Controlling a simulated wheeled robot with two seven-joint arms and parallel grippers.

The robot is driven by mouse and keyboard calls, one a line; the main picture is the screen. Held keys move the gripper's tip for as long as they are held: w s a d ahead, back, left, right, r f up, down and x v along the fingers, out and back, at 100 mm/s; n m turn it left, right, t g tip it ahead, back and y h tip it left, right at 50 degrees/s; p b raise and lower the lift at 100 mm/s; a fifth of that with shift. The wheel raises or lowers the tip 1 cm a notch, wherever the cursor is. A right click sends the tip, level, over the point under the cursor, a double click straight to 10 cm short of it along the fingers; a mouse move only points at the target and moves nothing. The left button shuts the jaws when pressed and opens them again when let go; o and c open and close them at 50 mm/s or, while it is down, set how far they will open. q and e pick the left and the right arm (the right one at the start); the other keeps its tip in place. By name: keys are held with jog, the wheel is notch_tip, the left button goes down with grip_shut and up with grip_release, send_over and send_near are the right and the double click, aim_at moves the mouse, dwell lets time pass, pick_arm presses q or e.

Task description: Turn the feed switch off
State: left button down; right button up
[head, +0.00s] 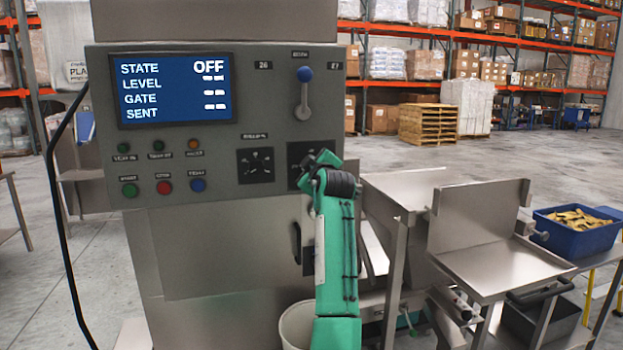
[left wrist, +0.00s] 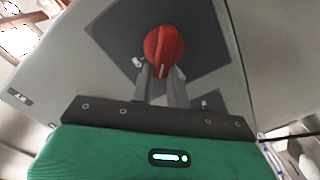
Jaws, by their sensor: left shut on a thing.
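The red rotary switch knob (left wrist: 163,48) sits on a dark square plate (left wrist: 108,30) in the left wrist view. A short white mark shows on the knob's lower edge. My left gripper (left wrist: 163,74) is shut on this knob, with its two fingers close together at the knob's lower side. In the head view, the green arm reaches the panel's right dark plate (head: 296,155) and hides the knob and fingertips. The blue display (head: 174,90) reads STATE OFF; its other values are too small to read. My right gripper is not in view.
The grey control panel (head: 245,90) also carries a blue-topped lever (head: 304,92), another dark switch plate (head: 256,165), and green, red and blue buttons (head: 164,187). A steel tray (head: 500,265) and a blue bin (head: 577,232) of yellowish pieces stand at the right.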

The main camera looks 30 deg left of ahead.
pick_arm(q)
jog(key=shift+s+a+f+n+b, duration=0.1)
jog(key=shift+f+n+b, duration=0.25)
jog(key=shift+n+b, duration=0.8)
jog(key=shift+s+a+f+n+b, duration=0.1)
jog(key=shift+f+n+b, duration=0.3)
jog(key=shift+n, duration=1.3)
jog(key=shift+s+f+n+b, duration=0.1)
jog(key=shift+f+n+b, duration=0.15)
jog(key=shift+n+b, duration=0.9)
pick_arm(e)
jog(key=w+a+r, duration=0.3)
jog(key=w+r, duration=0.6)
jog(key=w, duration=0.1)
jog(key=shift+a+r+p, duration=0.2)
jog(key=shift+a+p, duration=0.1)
pick_arm(q)
jog(key=shift+n, duration=0.3)
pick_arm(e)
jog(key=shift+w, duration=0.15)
pick_arm(q)
jog(key=c, duration=1.4)
grip_release()
jog(key=shift+o, duration=0.2)
jog(key=shift+r, duration=0.1)
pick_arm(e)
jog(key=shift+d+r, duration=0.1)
